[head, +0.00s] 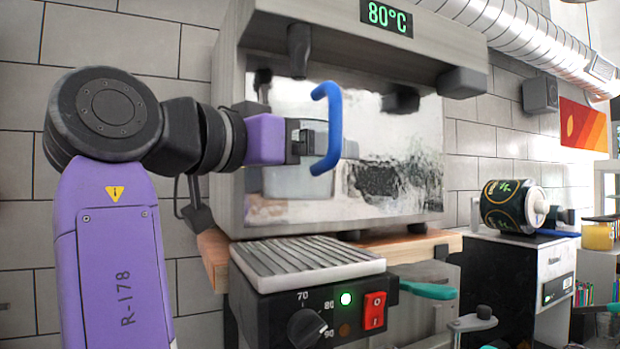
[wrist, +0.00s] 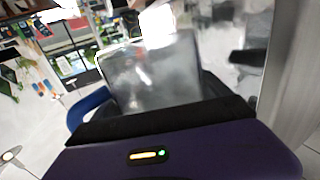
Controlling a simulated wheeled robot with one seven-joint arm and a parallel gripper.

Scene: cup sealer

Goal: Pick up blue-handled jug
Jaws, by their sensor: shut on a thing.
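The blue-handled jug shows in the head view, held up in front of the shiny face of a steel machine. Its C-shaped blue handle (head: 335,125) stands out on the near side. Its grey, see-through-looking body blends with the machine's face. My gripper (head: 297,143) reaches in from the left and is shut on the jug; exactly where the fingers grip it is hard to see. In the wrist view the jug's grey body (wrist: 155,80) rises beyond my gripper (wrist: 165,118), with the blue handle (wrist: 88,106) at the left. The fingertips are mostly hidden there.
The steel machine (head: 400,30) with an 80°C display stands behind the jug on a wooden shelf (head: 440,242). A ribbed tray (head: 305,262) sits below, above a control box with a red switch (head: 375,310). A black can-shaped object (head: 510,207) lies at the right.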

